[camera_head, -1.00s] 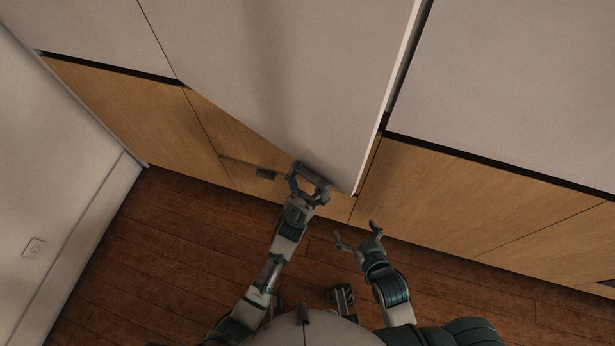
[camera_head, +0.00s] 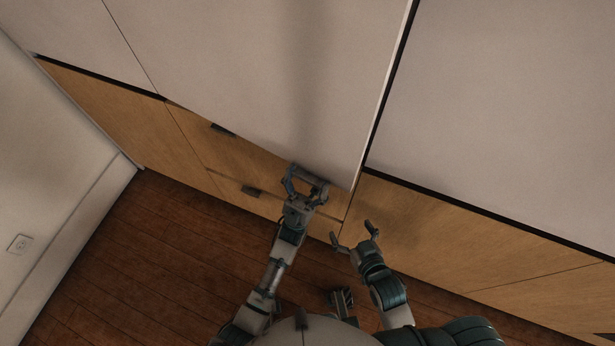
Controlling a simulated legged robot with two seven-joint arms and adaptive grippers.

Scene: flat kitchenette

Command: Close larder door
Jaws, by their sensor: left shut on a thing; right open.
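The larder door (camera_head: 250,70) is the large pale grey panel at the top middle. Its bright right edge stands slightly proud of the neighbouring panel, with a thin dark gap beside it, so it looks slightly ajar. My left gripper (camera_head: 307,182) is at the door's lower edge, left of its bottom right corner, and is shut on the door there. The exact part it grips is hidden by the fingers. My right gripper (camera_head: 353,236) is open and empty, below and to the right of the door's corner, apart from it.
Wooden drawer fronts (camera_head: 235,160) with dark handles (camera_head: 251,191) lie below the door. Another pale panel (camera_head: 510,110) and wooden fronts (camera_head: 450,230) are at right. A white wall with a socket (camera_head: 19,244) stands at left. The wooden floor (camera_head: 150,260) is clear at left.

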